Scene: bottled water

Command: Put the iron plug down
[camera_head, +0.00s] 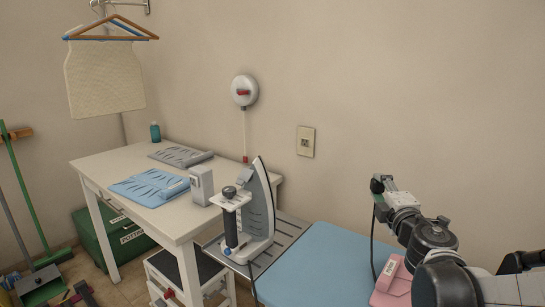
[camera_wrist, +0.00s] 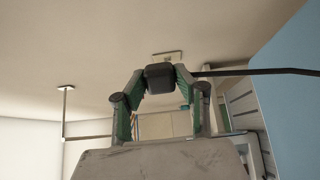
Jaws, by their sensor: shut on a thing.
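My gripper (camera_head: 378,184) is at the right in the head view, raised above the blue ironing board (camera_head: 325,265). In the wrist view my gripper (camera_wrist: 160,82) is shut on the black iron plug (camera_wrist: 159,76). The plug is held between the green-padded fingertips, and its dark cord (camera_wrist: 255,72) runs off to the right. In the head view the cord (camera_head: 373,240) hangs down from the gripper towards the board. The iron (camera_head: 262,205) stands upright on the grey rack at the board's left end. The wall socket (camera_head: 305,141) is empty and apart from the plug.
A pink item with a white label (camera_head: 393,275) lies on the board below my arm. A white table (camera_head: 150,195) at the left holds folded blue cloth (camera_head: 150,187), grey cloth (camera_head: 180,156) and a small grey box (camera_head: 201,185). The board's middle is clear.

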